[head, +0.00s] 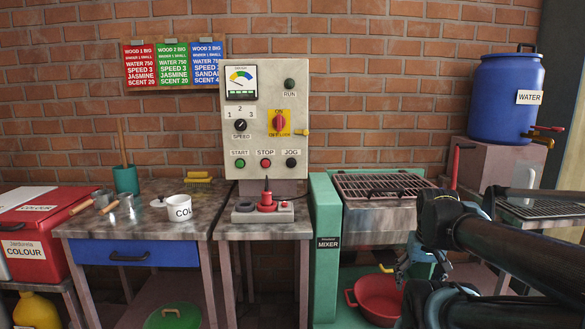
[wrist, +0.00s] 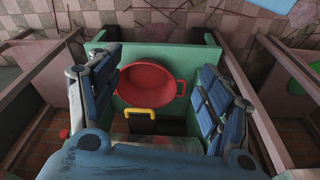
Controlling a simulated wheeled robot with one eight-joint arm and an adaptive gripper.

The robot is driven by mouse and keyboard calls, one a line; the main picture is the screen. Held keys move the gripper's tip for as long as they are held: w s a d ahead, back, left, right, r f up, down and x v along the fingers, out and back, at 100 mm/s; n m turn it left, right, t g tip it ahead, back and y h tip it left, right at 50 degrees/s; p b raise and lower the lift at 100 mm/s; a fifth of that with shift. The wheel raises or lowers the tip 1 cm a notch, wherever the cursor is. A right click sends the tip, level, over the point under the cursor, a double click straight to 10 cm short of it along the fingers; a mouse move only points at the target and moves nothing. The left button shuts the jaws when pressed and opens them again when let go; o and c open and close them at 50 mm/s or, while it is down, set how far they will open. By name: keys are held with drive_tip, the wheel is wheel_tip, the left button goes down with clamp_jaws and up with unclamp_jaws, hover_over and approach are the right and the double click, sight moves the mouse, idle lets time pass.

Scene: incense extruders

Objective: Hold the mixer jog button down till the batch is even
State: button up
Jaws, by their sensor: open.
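The black jog button (head: 291,162) is at the lower right of the grey control panel (head: 262,120) on the brick wall, under the JOG label. The green start button (head: 240,163) and red stop button (head: 265,163) are to its left. The teal mixer (head: 326,215) stands right of the panel with a grille on top; the batch inside cannot be made out. My gripper (head: 424,262) is in front of the mixer, well right of and below the panel. In the wrist view my gripper (wrist: 160,105) is open and empty, pointing down over a red basin (wrist: 150,82).
A small table with a red knob device (head: 267,203) stands below the panel. A blue-drawer table with a white cup (head: 180,207) is to its left. A blue water barrel (head: 505,98) is at right. The space before the panel is clear.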

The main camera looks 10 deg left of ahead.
clamp_jaws()
idle(1.2)
